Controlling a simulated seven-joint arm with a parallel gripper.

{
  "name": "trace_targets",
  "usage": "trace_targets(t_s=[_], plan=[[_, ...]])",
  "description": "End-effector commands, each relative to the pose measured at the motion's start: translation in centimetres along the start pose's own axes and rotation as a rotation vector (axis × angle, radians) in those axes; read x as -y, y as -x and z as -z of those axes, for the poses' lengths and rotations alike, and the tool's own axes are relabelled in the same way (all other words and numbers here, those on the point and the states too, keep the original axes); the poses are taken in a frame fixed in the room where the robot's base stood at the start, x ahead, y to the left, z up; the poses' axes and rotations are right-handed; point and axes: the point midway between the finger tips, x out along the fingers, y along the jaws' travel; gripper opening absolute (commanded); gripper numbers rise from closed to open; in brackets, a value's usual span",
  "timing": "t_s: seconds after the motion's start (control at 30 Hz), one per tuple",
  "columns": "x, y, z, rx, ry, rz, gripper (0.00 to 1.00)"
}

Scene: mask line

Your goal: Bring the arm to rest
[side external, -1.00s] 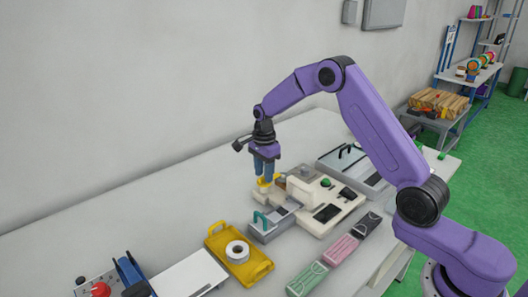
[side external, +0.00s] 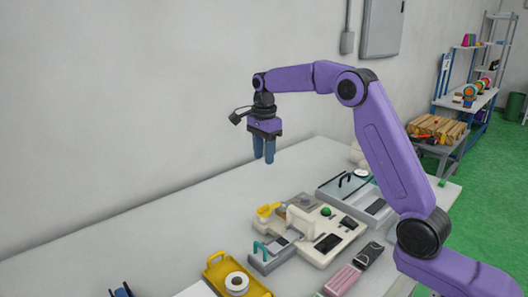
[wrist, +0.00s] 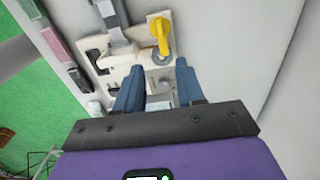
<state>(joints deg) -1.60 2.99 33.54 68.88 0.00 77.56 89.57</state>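My gripper (side external: 264,150) hangs in the air above the table, pointing down, its blue fingers well clear of everything below. In the wrist view my gripper (wrist: 160,80) shows its two blue fingers apart with nothing between them. Below it is a cream machine (side external: 322,241) with a green button (side external: 326,212) and a yellow part (side external: 266,211) at its left end. The yellow part also shows in the wrist view (wrist: 160,32), beyond the fingertips.
A yellow tray (side external: 215,272) holding a white roll (side external: 237,283) stands at the front left. A grey metal unit (side external: 268,262) with a teal handle adjoins the machine. Pink packs (side external: 343,281) lie at the front. A grey tray (side external: 378,206) stands at the right. The table's back left is clear.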

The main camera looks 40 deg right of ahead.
Motion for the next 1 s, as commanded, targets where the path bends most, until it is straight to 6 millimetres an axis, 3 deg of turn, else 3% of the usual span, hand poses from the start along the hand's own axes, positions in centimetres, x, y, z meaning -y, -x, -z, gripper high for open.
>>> trace_targets(t_s=[0.47, 0.63, 0.77, 1.0], plan=[[0.0, 0.2, 0.0, 0.000, 0.001, 0.000, 0.38], [-0.8, 0.4, -1.3, 0.000, 0.088, 0.001, 0.38], [-2.6, 0.7, -3.7, 0.000, 0.272, 0.003, 0.38], [-7.9, 1.0, -8.0, 0.000, 0.691, 0.009, 0.38]])
